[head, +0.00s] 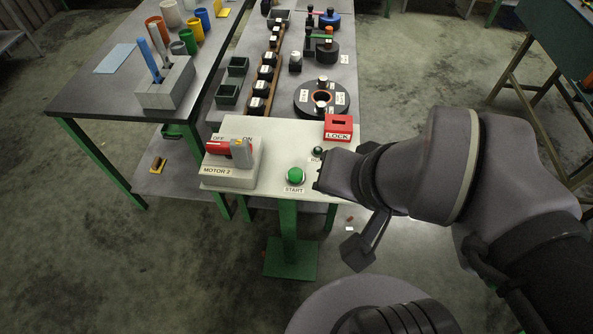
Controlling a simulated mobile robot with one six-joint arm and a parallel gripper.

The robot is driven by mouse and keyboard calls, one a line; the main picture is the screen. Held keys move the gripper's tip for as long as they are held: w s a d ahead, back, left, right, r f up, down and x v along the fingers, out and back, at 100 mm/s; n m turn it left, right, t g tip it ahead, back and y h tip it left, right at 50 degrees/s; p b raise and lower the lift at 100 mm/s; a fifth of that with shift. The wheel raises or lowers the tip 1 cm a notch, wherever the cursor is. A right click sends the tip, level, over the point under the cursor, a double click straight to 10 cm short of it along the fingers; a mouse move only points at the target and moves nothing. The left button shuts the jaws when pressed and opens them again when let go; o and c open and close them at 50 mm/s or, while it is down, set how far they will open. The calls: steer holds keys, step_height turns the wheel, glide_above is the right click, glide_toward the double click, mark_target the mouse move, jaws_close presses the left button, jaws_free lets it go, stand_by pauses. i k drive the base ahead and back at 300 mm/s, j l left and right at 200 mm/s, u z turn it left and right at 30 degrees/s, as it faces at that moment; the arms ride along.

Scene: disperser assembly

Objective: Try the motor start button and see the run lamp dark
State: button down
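The green START button (295,174) stands on the pale panel (277,145), with its label in front of it. The small round run lamp (318,151) sits behind and right of the button. It looks dark green, with no glow; its label is partly hidden by my arm. My gripper (317,186) is just right of the START button, low over the panel's right side. I see a gap between it and the button in the picture. Its fingers are mostly hidden, so I cannot tell whether it is open or shut.
The MOTOR 2 switch box (229,176), marked OFF and ON, has a red handle (220,147) and a grey piece (241,153). A red LOCK box (338,127) stands behind the lamp. A round black fixture (309,99) and several parts fill the bench behind.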

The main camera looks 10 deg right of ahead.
mark_target(295, 175)
steer(key=j+z, duration=0.3)
steer(key=j, duration=0.9)
steer(key=j+z, duration=0.35)
steer(key=j, duration=0.85)
